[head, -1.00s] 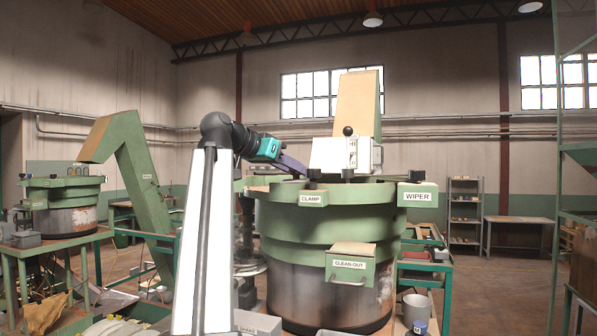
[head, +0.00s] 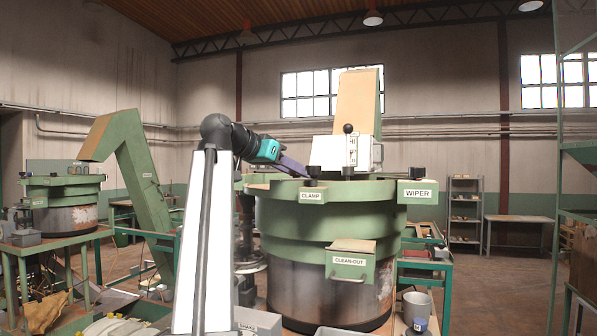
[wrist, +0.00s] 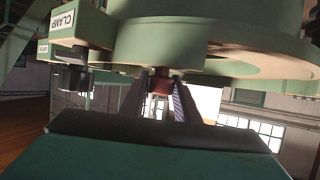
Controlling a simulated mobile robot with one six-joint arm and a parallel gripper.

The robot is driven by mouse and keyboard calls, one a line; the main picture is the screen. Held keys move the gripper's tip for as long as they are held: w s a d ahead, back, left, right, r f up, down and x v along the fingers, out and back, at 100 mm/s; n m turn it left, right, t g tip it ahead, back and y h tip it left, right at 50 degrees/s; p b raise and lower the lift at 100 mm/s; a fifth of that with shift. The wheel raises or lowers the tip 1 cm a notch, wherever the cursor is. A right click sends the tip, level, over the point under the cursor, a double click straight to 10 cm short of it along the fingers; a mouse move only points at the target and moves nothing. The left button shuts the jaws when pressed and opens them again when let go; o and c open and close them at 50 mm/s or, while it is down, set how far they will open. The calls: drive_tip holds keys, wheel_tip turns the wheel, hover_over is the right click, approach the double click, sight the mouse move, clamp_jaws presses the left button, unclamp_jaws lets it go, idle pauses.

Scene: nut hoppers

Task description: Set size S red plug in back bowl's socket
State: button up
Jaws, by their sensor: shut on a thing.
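My gripper (wrist: 160,100) is shut on a small dull-red piece, the red plug (wrist: 160,81), which shows between the two dark fingertips in the wrist view. The plug is close against the green rim of the large bowl (wrist: 185,42); I cannot tell whether it touches or sits in a socket. In the head view the large green bowl (head: 330,232) stands in the middle, and my gripper reaches over its rim from the left. The fingertips and plug are hidden there behind the rim fittings. No socket opening can be made out. A smaller, similar bowl (head: 62,195) stands at the far left.
A CLAMP plate (head: 312,196) and black knob lie close to my gripper, also in the wrist view (wrist: 75,25). A white box with a black ball-topped lever (head: 348,150) stands behind the rim. A WIPER plate (head: 417,194) and CLEAN-OUT chute (head: 349,262) stick out.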

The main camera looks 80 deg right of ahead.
drive_tip(key=o, duration=0.9)
